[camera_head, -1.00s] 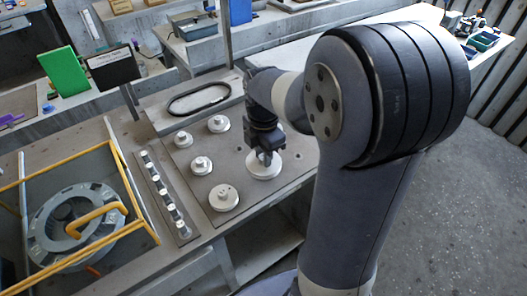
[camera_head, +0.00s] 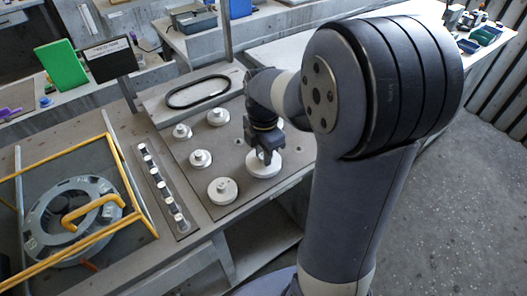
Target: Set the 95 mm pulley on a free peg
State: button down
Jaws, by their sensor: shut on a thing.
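A large white disc-shaped pulley (camera_head: 264,168) is under my gripper (camera_head: 265,156), over the right part of the grey board (camera_head: 236,165). My gripper points down and is shut on the top of this pulley. The arm covers its far side. I cannot tell whether it touches the board, and no size marking is readable. Several smaller white pulleys or hubs stand on the board to the left: a back-left one (camera_head: 182,132), a back-middle one (camera_head: 218,117), a middle one (camera_head: 200,158) and a wide front one (camera_head: 222,190). No bare peg is clearly visible.
A strip of small cylindrical parts (camera_head: 164,190) lies left of the board. A black belt loop (camera_head: 199,91) lies on a plate behind. A yellow-railed bay with a grey round housing (camera_head: 75,215) is at left. A thin upright post (camera_head: 226,35) stands behind the board.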

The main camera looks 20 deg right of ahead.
jog(key=shift+f, duration=0.25)
dwell(0.4)
jog(key=shift+f+b, duration=0.3)
jog(key=shift+f, duration=0.1)
jog(key=shift+f, duration=0.2)
dwell(0.3)
jog(key=shift+f+b, duration=0.3)
jog(key=c, duration=1.1)
grip_release()
jog(key=shift+c, duration=0.2)
jog(key=shift+r, duration=0.15)
jog(key=shift+r+p, duration=3.25)
jog(key=shift+r, duration=0.4)
